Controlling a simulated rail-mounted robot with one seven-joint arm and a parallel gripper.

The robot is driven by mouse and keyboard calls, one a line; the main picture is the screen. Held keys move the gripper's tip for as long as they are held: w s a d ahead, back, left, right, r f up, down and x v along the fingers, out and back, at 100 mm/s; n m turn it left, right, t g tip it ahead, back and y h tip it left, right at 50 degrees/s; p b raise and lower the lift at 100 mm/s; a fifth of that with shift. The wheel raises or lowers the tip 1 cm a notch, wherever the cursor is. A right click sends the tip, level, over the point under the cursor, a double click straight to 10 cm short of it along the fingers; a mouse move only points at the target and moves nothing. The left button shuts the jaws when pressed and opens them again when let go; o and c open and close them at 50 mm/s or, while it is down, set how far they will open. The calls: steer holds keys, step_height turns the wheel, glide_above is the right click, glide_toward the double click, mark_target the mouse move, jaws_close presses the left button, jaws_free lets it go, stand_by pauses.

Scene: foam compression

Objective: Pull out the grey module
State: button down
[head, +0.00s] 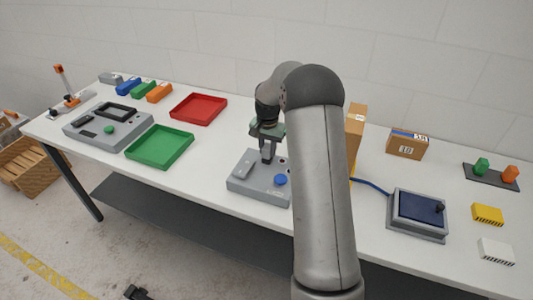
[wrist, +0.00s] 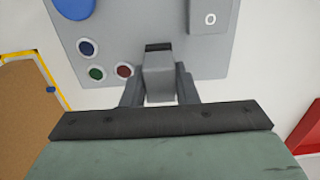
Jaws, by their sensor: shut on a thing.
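The grey module (wrist: 158,75) is a small light-grey block in the wrist view, held between the two fingers of my gripper (wrist: 158,88). In the head view my gripper (head: 267,152) points down over the back part of a grey device (head: 243,187) on the table. A dark slot (wrist: 158,47) shows in the device's top face just beyond the module. The module's lower end is hidden, so I cannot tell whether any of it sits inside the device. The device also bears a large blue button (head: 281,180) and a raised grey piece marked with a ring (wrist: 208,17).
Blue (wrist: 87,48), green (wrist: 96,73) and red (wrist: 124,70) round parts lie beside the module on the device. A green tray (head: 160,146) and a red tray (head: 199,109) stand to the left. A cardboard box (head: 355,130) stands close on the right, partly behind my arm.

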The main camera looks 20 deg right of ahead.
mark_target(268, 146)
steer(key=shift+r+p, duration=0.35)
steer(key=shift+r, duration=0.35)
stand_by(0.3)
steer(key=shift+r+p, duration=1.45)
steer(key=shift+r, duration=1.05)
